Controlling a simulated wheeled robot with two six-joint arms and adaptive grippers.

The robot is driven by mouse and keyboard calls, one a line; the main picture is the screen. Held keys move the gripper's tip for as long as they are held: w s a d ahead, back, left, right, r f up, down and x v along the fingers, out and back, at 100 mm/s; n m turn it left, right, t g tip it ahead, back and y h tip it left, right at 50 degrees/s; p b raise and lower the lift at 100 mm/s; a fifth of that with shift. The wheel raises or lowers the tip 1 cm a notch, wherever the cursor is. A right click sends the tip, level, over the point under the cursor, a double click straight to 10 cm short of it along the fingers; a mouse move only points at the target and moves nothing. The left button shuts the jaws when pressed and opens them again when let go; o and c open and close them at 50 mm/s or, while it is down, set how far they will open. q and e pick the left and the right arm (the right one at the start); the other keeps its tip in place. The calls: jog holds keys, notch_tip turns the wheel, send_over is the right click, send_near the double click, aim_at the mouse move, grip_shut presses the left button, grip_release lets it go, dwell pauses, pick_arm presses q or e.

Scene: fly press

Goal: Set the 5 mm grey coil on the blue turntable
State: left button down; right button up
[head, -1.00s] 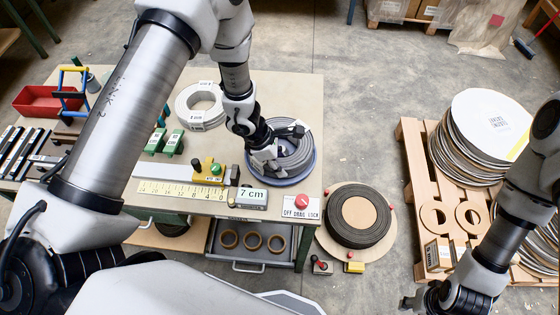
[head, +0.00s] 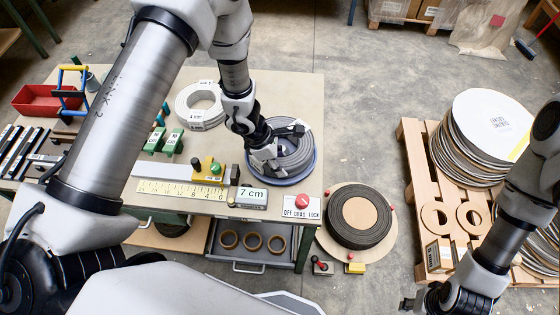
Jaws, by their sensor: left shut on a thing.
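The grey coil (head: 297,158) lies flat on the blue turntable (head: 287,181), whose blue rim shows around its front and right side. My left gripper (head: 268,160) reaches down from above at the coil's left side and is shut on it. The gripper and wrist hide the left part of the coil, and the fingertips are hard to make out. My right gripper (head: 408,303) is far off at the bottom right, low near the floor, clear of the coil. Its fingers are too small and partly cut off to tell their state.
A pale coil (head: 200,106) with a label lies behind left on the table. A "7 cm" display (head: 252,195), a yellow ruler (head: 180,189) and a red knob (head: 302,201) stand in front. A dark roll (head: 360,218) sits right of the table, near a pallet (head: 420,180).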

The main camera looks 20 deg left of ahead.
pick_arm(q)
jog(key=shift+b, duration=0.35)
jog(key=shift+f+b, duration=0.45)
jog(key=shift+b, duration=0.05)
dwell(0.5)
jog(key=c, duration=1)
grip_release()
jog(key=shift+r, duration=0.1)
jog(key=shift+s, duration=0.1)
